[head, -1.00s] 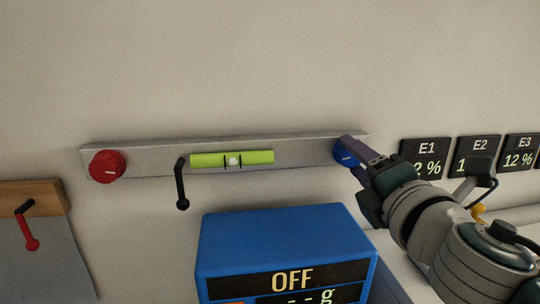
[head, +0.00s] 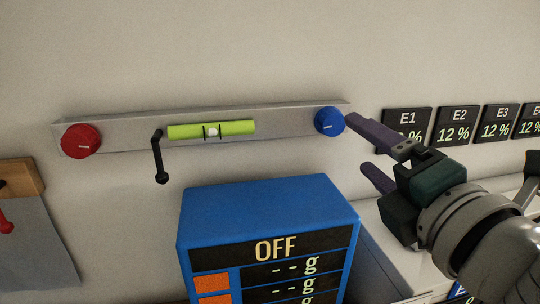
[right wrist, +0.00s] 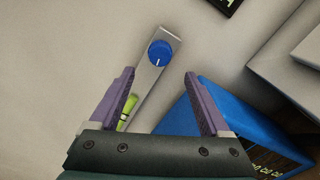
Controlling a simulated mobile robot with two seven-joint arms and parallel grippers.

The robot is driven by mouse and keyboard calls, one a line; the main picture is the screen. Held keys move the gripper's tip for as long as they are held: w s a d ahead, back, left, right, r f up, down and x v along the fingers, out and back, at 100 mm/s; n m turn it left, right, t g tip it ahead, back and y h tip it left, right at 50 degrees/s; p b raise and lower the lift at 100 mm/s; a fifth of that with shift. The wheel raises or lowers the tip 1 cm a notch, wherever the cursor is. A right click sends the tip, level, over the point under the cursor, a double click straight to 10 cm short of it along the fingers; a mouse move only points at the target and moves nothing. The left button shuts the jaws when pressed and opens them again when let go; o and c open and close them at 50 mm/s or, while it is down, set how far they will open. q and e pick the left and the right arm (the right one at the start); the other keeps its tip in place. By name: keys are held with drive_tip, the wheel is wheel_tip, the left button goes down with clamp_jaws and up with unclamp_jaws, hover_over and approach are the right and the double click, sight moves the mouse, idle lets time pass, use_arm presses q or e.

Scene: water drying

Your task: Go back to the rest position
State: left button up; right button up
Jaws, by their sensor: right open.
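My right gripper (head: 366,150) is open and empty in the head view, just right of the blue knob (head: 329,121) and apart from it. Its two purple fingers point left. In the right wrist view the gripper (right wrist: 160,78) is spread wide, with the blue knob (right wrist: 160,53) ahead between the fingers. The knob sits on the right end of a grey wall bar (head: 290,121). A red knob (head: 81,140) is on its left end, and a green level vial (head: 211,130) is in the middle. My left gripper is out of view.
A blue box (head: 270,205) reading OFF stands below the bar. Small displays E1 (head: 407,125), E2 (head: 457,124) and E3 (head: 499,122) are on the wall at right. A black hook (head: 159,160) hangs below the bar. The wall above is clear.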

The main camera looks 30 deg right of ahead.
drive_tip(key=shift+v, duration=0.95)
drive_tip(key=shift+w, duration=0.1)
drive_tip(key=s+d+f+m+g+h, duration=0.1)
drive_tip(key=s+d+f+m+g, duration=0.1)
drive_tip(key=s+f+m+g, duration=0.9)
drive_tip(key=s+a+f+m+g+y, duration=0.3)
drive_tip(key=s+a+m+y, duration=0.3)
drive_tip(key=a, duration=0.4)
wheel_tip(320, 180, up, 35)
drive_tip(key=m+p, duration=0.1)
drive_tip(key=p, duration=3.4)
drive_tip(key=shift+w+d+h, duration=0.2)
drive_tip(key=shift+d+h, duration=0.05)
drive_tip(key=shift+h, duration=0.15)
